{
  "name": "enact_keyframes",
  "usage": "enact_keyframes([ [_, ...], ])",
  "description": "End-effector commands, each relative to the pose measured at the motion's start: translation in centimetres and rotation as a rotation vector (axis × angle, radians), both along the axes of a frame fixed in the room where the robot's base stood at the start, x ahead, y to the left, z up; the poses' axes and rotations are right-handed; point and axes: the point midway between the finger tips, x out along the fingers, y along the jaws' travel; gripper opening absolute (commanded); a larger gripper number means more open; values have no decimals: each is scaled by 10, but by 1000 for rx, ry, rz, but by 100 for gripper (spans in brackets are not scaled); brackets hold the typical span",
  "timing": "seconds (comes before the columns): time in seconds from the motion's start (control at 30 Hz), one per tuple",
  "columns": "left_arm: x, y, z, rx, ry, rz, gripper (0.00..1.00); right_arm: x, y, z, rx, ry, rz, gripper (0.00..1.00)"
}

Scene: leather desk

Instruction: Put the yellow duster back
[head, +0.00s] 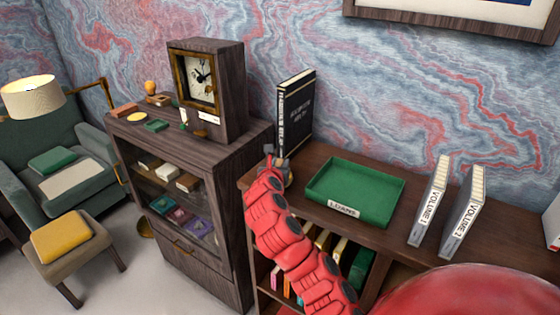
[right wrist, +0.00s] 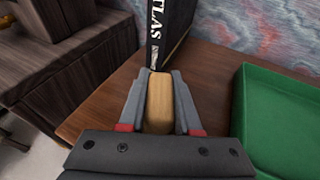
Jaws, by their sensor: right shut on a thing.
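My right gripper (head: 279,160) is over the left end of the brown shelf top, just in front of the tall black book. In the right wrist view its fingers (right wrist: 160,100) are shut on a tan, wood-coloured piece (right wrist: 159,103) with a rounded end. I cannot tell whether this piece is part of the yellow duster. No other part of it shows clearly, and its lower end is hidden by the gripper. A folded yellow cloth or cushion (head: 62,238) lies on the footstool (head: 78,262) at the lower left. My left gripper is not in view.
The black book (head: 297,110), its spine reading ATLAS in the wrist view (right wrist: 170,30), stands upright close ahead. A green tray (head: 375,190) is to the right, then two upright volumes (head: 430,200) (head: 463,212). A dark cabinet (head: 225,215) with a clock (head: 205,85) stands left.

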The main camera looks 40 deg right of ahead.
Motion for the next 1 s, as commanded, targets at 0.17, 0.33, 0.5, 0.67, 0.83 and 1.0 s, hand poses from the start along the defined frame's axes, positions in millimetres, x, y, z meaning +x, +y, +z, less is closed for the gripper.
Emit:
enact_keyframes([
  [0.17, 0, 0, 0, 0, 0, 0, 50, 0, 0, 0, -1, -3, 0, 0],
  [0.33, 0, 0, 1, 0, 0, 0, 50, 0, 0, -2, -1, -3, 1, 36],
  [0.5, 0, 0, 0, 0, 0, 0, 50, 0, 0, -1, -1, -4, 0, 62],
  [0.67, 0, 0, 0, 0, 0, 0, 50, 0, 0, -1, -1, -4, 0, 62],
  [0.83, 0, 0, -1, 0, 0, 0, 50, -1, 1, 0, -1, -4, 0, 62],
  [1.0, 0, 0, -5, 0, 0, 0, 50, -10, 11, 5, -1, -10, 3, 62],
])
